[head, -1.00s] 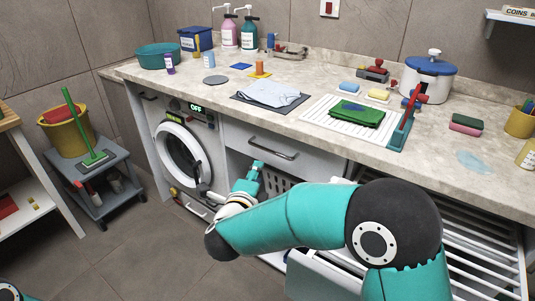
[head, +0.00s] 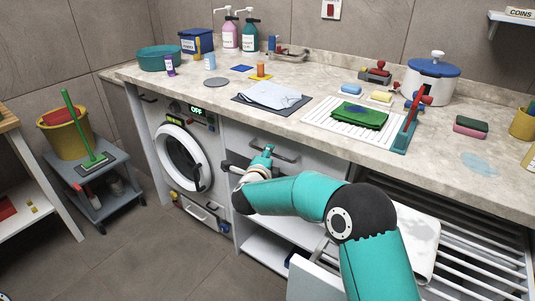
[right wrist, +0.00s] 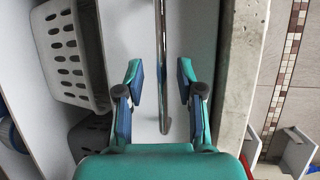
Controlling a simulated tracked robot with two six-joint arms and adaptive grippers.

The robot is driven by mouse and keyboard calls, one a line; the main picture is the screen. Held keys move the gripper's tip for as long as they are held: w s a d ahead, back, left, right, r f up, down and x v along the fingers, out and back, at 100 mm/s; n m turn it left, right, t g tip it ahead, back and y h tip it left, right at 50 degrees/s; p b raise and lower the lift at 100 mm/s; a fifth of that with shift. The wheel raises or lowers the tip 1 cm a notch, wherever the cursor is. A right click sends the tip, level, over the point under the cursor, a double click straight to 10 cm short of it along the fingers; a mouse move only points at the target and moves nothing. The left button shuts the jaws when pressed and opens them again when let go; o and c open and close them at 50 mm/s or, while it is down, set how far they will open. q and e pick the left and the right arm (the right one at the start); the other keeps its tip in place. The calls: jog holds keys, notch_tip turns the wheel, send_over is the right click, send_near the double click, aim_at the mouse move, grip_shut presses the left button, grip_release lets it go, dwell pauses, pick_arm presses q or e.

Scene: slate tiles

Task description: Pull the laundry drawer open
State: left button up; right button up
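The drawer (head: 318,162) is a white front under the countertop, right of the washing machine, and it looks closed. Its metal bar handle (head: 287,157) runs along the front. My right gripper (head: 262,158) is at the left part of this handle, partly hiding it. In the right wrist view, my right gripper (right wrist: 161,82) is open, with the handle (right wrist: 161,45) running between its two separated fingers. No finger is seen pressing on the bar. The drawer front (right wrist: 122,28) fills the space behind. My left gripper is out of view.
The washing machine (head: 184,158) stands left of the drawer. The countertop (head: 218,96) edge lies just above it, holding a folded cloth (head: 270,95) and a white rack (head: 318,122). A basket (right wrist: 62,45) sits on the shelf below. Floor in front is clear.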

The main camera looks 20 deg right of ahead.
jog(key=shift+x, duration=1.15)
grip_shut()
jog(key=shift+f, duration=0.1)
